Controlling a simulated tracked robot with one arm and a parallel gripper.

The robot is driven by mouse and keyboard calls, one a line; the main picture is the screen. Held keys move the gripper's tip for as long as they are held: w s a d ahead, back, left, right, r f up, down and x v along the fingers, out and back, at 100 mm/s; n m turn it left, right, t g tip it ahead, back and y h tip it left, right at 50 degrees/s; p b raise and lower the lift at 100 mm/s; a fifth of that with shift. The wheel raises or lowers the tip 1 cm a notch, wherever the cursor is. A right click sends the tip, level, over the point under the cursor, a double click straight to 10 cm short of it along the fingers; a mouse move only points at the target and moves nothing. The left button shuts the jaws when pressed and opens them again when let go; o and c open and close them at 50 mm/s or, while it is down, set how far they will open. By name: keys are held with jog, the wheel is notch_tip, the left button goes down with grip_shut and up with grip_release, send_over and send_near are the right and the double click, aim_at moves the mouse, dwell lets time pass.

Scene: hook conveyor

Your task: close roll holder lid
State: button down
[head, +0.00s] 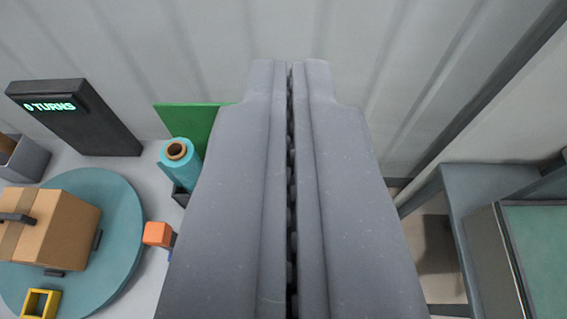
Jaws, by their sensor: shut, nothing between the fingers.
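My gripper (290,68) fills the middle of the head view, its two grey fingers together with nothing between them. A teal roll (181,158) with a brown core stands upright in a dark holder (180,196) left of my gripper. A green panel (196,120) stands upright behind the roll; it may be the holder's lid, but I cannot tell for sure. My fingers hide the panel's right part and whatever lies below and right of the roll. I cannot tell whether my gripper touches the panel.
A cardboard box (62,232) sits on a round teal turntable (126,205) at left. A dark display (75,115) reads "0 TURNS" behind it. A grey table (485,181) stands at right, beyond a gap.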

jog(key=w+d+f+n+g+y+p, duration=0.1)
jog(key=w+d+f+g+y+p, duration=0.15)
jog(key=w+f, duration=0.4)
jog(key=w+d+f+n+g+y+p, duration=0.15)
jog(key=w+f+g, duration=0.25)
jog(key=f, duration=0.6)
jog(key=w+d+f+g+y+p, duration=0.25)
jog(key=w+f+g, duration=0.2)
jog(key=f, duration=0.45)
jog(key=a+r+p+x, duration=0.1)
jog(key=a+p+x, duration=0.1)
jog(key=x, duration=0.9)
jog(key=shift+w+a+t+p, duration=0.25)
jog(key=shift+t+p, duration=0.05)
jog(key=shift+p, duration=0.55)
jog(key=shift+f+h, duration=0.1)
jog(key=shift+h, duration=0.15)
